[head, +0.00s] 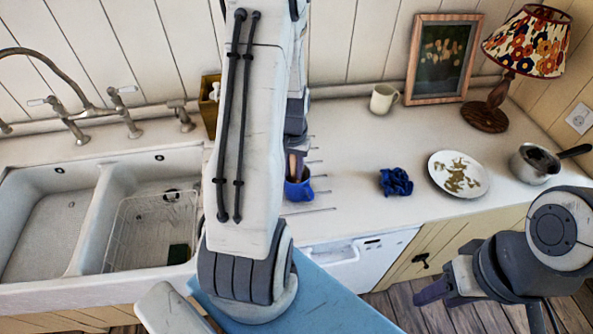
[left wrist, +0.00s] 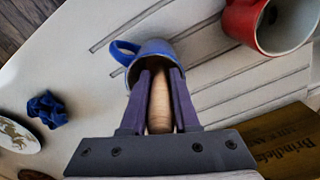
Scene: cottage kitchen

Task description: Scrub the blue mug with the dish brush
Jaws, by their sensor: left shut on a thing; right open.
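The blue mug (head: 300,188) stands on the ribbed draining part of the counter, partly hidden behind my left arm. In the left wrist view the mug (left wrist: 150,50) shows its handle to the left. My left gripper (left wrist: 155,75) is shut on the wooden handle of the dish brush (left wrist: 160,105), with its fingertips at the mug's mouth. In the head view the brush handle (head: 293,166) goes down into the mug. The brush head is hidden, and I cannot tell whether it touches the mug's inside. My right gripper (head: 440,290) is open and empty in front of the counter.
A red mug (left wrist: 262,25) stands close to the blue one, beside a lettered wooden box (left wrist: 285,140). A crumpled blue cloth (head: 396,181), a soiled plate (head: 440,190), a saucepan (head: 532,170) and a cream mug (head: 383,98) are to the right. A double sink (head: 80,220) is left.

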